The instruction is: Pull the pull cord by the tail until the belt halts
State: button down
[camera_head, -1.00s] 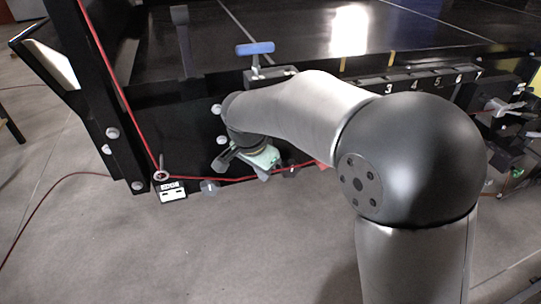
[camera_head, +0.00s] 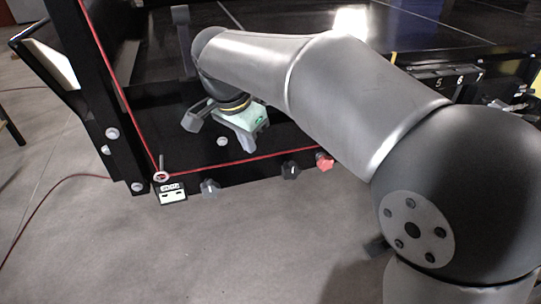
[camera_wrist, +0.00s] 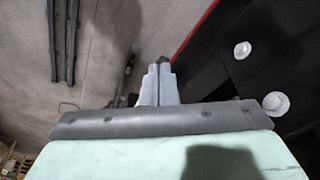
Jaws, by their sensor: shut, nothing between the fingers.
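The red pull cord (camera_head: 230,168) comes down the black post at left, meets a ring (camera_head: 161,176) and runs right along the frame's lower edge to a red knob-like piece (camera_head: 324,161). A thin red line (camera_head: 60,188) also lies on the floor at left; I cannot tell if this is the cord's tail. My gripper (camera_head: 252,143), pale green at the hand, is in front of the black side panel, above the cord and apart from the red piece. The wrist view shows its fingers (camera_wrist: 158,82) together and empty, with a red strip (camera_wrist: 196,30) to their right.
The dark belt (camera_head: 290,25) lies behind my arm. A small black-and-white label box (camera_head: 171,192) and dark knobs (camera_head: 290,170) line the frame's lower edge. Numbered tabs (camera_head: 440,83) are at right.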

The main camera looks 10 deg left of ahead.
jog(key=shift+v, duration=2.35)
jog(key=s+d+f+n, duration=0.1)
jog(key=d+f, duration=0.2)
jog(key=d, duration=0.4)
jog(key=s+d+f+n+g, duration=0.1)
jog(key=d+f, duration=0.1)
jog(key=d, duration=0.4)
jog(key=s+d+f+n, duration=0.1)
jog(key=d+f, duration=0.2)
jog(key=d, duration=0.4)
jog(key=s+d+f+n+g+y, duration=0.1)
jog(key=s+d+f+n, duration=0.1)
jog(key=s+d+f, duration=0.8)
jog(key=s+d, duration=0.1)
jog(key=s, duration=0.2)
jog(key=shift+d+f+n, duration=0.3)
jog(key=shift+d+f, duration=0.05)
jog(key=shift+d, duration=0.05)
jog(key=shift+s, duration=0.1)
